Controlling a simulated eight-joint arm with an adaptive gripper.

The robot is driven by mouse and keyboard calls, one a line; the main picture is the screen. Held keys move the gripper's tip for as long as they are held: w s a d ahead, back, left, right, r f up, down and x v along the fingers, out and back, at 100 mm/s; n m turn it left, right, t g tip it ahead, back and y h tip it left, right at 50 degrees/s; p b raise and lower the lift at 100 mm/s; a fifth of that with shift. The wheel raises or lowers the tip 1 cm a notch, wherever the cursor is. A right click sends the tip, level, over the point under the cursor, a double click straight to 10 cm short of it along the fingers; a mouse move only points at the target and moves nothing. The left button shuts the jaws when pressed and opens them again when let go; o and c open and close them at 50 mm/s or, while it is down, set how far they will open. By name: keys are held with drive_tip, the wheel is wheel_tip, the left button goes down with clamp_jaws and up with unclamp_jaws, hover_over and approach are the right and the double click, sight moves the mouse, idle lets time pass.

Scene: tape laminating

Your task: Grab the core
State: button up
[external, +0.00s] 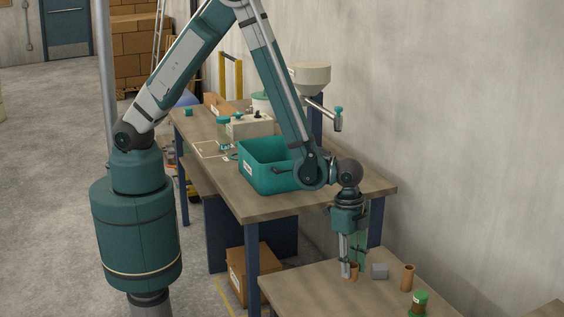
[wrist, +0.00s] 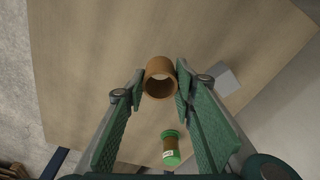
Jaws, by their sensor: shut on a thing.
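A brown hollow core (wrist: 160,78) sits between the two fingertips of my gripper (wrist: 159,88) in the wrist view, its open end facing the camera. My gripper is shut on it. In the external view my gripper (external: 350,268) points straight down at the front wooden table, and the core (external: 354,272) shows partly behind a finger, low at the tabletop. I cannot tell whether it touches the table. A second brown tube (external: 407,277) stands upright to the right; I do not make it out in the wrist view.
A grey block (external: 379,271) lies just right of my gripper. A teal bin (external: 262,177) is on the higher table behind. The front table's left part is clear.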

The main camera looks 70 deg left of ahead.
sight(354, 266)
drive_tip(key=shift+r+p, duration=0.6)
drive_tip(key=shift+r, duration=2.25)
